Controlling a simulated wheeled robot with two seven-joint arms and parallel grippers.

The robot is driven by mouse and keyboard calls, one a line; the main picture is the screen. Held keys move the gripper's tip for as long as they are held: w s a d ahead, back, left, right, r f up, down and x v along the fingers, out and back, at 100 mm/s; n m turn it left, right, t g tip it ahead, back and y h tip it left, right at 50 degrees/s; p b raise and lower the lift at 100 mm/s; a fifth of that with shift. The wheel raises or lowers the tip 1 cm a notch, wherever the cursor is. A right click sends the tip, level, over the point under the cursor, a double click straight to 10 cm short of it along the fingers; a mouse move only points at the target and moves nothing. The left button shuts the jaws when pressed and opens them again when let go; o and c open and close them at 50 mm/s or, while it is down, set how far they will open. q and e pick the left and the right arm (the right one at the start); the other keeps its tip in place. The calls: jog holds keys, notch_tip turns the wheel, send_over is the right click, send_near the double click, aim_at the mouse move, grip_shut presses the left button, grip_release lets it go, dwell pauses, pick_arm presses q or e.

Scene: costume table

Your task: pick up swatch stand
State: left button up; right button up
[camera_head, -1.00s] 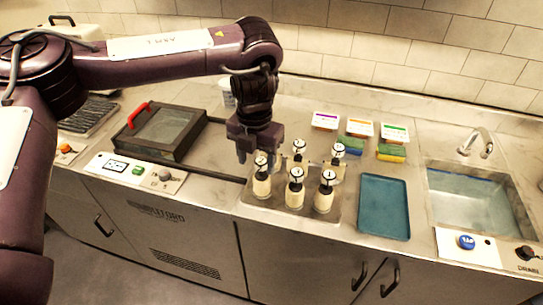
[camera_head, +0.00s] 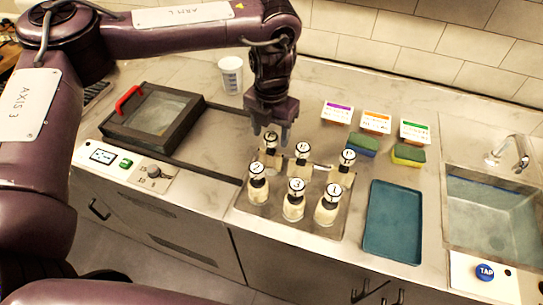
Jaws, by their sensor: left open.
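Several small cream bottles or stands with round white labelled tops sit on a metal tray (camera_head: 318,228) in two rows. The front row shows a left one (camera_head: 258,188), a middle one (camera_head: 294,206) marked 3, and a right one (camera_head: 328,210). Behind them are three similar round-topped pieces, a left one (camera_head: 268,160), a middle one (camera_head: 302,152) and a right one (camera_head: 345,158). I cannot tell which is the swatch stand. My left gripper (camera_head: 270,137) points down, open and empty, just above or behind the back-left piece. My right gripper is not in view.
A teal tray (camera_head: 393,222) lies right of the metal tray, with a sink (camera_head: 490,220) beyond. Labelled boxes (camera_head: 376,121) and sponges (camera_head: 408,155) are behind. A dark lidded frame with a red handle (camera_head: 128,99) is at left. A white cup (camera_head: 231,74) stands behind.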

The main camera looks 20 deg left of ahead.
aim_at(270, 145)
pick_arm(q)
notch_tip(270, 145, down, 2)
jog(key=shift+p, duration=0.3)
jog(key=shift+w+a+f+p, duration=0.15)
jog(key=shift+f+p, duration=0.25)
jog(key=shift+f, duration=0.75)
jog(key=shift+w+f, duration=0.1)
jog(key=shift+f, duration=0.3)
grip_shut()
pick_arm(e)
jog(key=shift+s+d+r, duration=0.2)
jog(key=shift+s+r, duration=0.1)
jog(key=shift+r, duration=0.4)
